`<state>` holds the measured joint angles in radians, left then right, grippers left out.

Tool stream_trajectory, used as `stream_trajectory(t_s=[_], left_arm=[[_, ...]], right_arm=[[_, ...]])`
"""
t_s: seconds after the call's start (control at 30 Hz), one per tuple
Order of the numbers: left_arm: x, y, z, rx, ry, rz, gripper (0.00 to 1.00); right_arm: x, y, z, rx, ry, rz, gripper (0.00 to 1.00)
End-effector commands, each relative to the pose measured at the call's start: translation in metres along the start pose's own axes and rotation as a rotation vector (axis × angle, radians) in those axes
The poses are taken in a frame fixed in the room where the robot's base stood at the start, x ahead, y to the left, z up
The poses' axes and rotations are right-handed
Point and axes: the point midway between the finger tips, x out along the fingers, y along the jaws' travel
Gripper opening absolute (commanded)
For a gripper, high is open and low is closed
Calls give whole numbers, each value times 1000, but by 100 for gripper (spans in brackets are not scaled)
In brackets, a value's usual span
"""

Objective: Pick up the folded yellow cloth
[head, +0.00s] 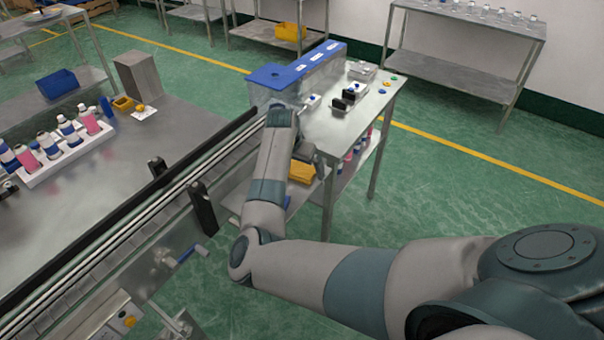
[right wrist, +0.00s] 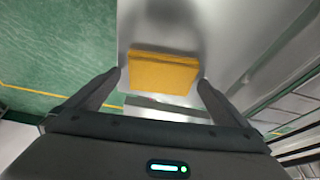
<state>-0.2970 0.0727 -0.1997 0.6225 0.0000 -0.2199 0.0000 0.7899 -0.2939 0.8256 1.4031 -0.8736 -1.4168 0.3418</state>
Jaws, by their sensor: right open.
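The folded yellow cloth (right wrist: 162,74) lies flat on a grey metal surface in the right wrist view. In the head view the cloth (head: 302,172) shows on the lower shelf of the metal table, partly hidden by my right arm. My right gripper (right wrist: 160,82) is open, with its two fingers on the left and right of the cloth in the picture and apart from it. Its height above the cloth is hard to tell. In the head view my right gripper (head: 308,158) is at the table's side, its fingers mostly hidden. My left gripper is out of view.
The table top (head: 345,128) above the shelf carries a blue-topped box (head: 295,68) and small black items. A conveyor rail (head: 130,215) runs along the left of my arm. A white tray of bottles (head: 65,158) stands further left. Green floor is free at right.

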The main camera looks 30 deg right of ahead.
Motion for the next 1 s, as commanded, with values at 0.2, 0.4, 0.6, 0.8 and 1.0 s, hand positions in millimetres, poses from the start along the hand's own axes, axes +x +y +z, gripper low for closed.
stream_trajectory(t_s=[0.2, 0.4, 0.6, 0.8, 1.0], left_arm=[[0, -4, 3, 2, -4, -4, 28], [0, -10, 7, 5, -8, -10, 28], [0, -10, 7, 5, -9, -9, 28], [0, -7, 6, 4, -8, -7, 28], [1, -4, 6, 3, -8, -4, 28]], right_arm=[[0, 0, 0, 0, 0, 0, 100], [0, 0, 0, 0, 0, 0, 100], [0, 0, 0, 0, 0, 0, 74], [0, 0, 0, 0, 0, 0, 56], [0, 0, 0, 0, 0, 0, 56]])
